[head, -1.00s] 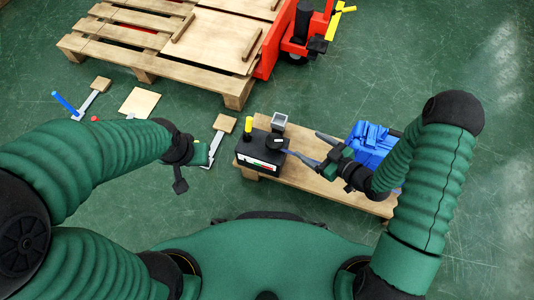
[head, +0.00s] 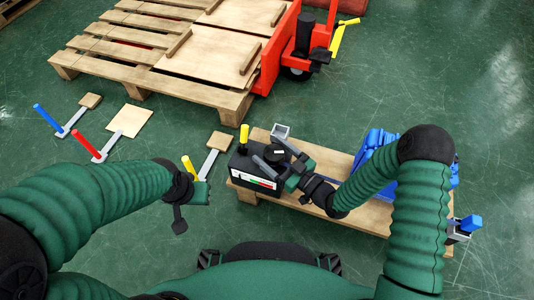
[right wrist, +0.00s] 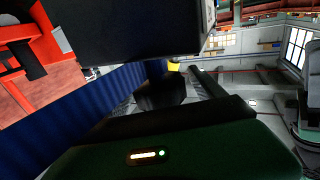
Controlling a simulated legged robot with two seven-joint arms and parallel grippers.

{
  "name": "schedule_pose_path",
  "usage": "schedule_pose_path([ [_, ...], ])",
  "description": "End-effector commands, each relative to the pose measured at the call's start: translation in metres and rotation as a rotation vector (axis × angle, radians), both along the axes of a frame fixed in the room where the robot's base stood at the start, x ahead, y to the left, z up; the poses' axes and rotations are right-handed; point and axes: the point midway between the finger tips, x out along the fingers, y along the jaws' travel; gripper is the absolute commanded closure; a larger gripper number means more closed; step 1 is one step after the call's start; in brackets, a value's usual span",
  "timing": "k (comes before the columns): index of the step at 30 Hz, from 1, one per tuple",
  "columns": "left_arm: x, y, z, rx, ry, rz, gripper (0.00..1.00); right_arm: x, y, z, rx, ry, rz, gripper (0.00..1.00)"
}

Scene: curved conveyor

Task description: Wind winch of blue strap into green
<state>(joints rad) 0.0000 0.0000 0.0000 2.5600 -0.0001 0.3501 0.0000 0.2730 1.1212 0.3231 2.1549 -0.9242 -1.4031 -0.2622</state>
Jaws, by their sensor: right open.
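The winch is a black box (head: 252,170) with a yellow handle (head: 244,134), a dark round knob (head: 279,153) and a coloured gauge (head: 253,180) with red and green parts on its front. The blue strap (head: 331,181) runs from beside the winch toward a blue wrapped load; it shows as a wide ribbed band in the right wrist view (right wrist: 95,112). My right gripper (head: 276,154) is open, its grey fingers on either side of the knob; contact cannot be told. My left gripper (head: 182,208) hangs away to the left of the winch, its opening unclear.
The winch stands on a wooden pallet (head: 352,206) with the blue load (head: 375,148), partly behind my right arm. A red pallet jack (head: 283,55) and large pallet (head: 150,72) are behind.

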Motion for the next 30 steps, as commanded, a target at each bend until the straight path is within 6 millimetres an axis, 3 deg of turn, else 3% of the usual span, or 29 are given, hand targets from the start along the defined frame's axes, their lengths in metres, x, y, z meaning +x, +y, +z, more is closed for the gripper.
schedule_pose_path([
  [3, 0.000, 0.000, -0.011, 0.000, 0.000, 0.000, 0.64, 0.011, 0.011, -0.003, 0.000, -0.001, 0.000, 0.22],
  [13, 0.000, 0.000, -0.011, 0.000, 0.000, 0.000, 0.64, 0.015, 0.016, 0.001, 0.000, 0.000, -0.001, 0.22],
  [27, 0.000, 0.000, -0.011, 0.000, 0.000, 0.000, 0.64, 0.015, 0.015, 0.000, -0.001, 0.001, -0.001, 0.84],
  [30, 0.000, 0.000, -0.011, 0.000, 0.000, 0.000, 0.64, 0.015, 0.015, 0.000, -0.001, 0.001, -0.003, 0.84],
])
